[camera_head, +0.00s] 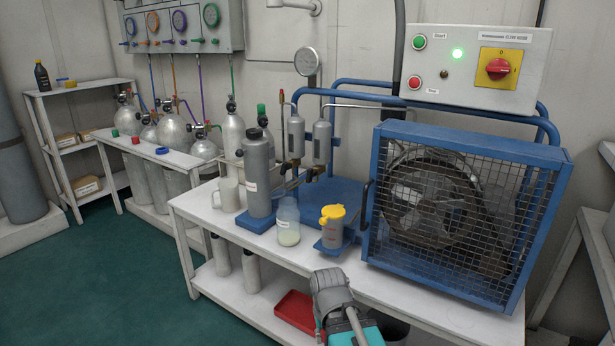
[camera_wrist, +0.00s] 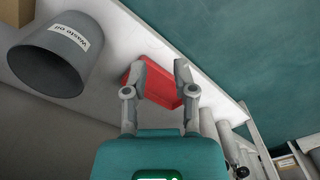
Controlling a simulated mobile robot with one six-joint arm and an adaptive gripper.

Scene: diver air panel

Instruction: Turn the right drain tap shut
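Two grey filter cylinders stand on the blue compressor frame in the head view, the left one (camera_head: 296,135) and the right one (camera_head: 322,141). The right drain tap (camera_head: 309,175) is a small dark fitting below them; its handle is too small to read as open or shut. My gripper (camera_head: 328,285) is low at the front edge of the white bench, well below and in front of the taps. In the wrist view my gripper (camera_wrist: 158,78) is open, with its two fingers apart and nothing between them. The taps are not in the wrist view.
On the bench (camera_head: 400,305) stand a grey bottle (camera_head: 258,175), a clear jar (camera_head: 288,222) and a yellow-lidded cup (camera_head: 332,228), in front of the taps. The caged fan (camera_head: 455,215) is right. A red tray (camera_wrist: 158,85) and waste oil bin (camera_wrist: 58,55) are below.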

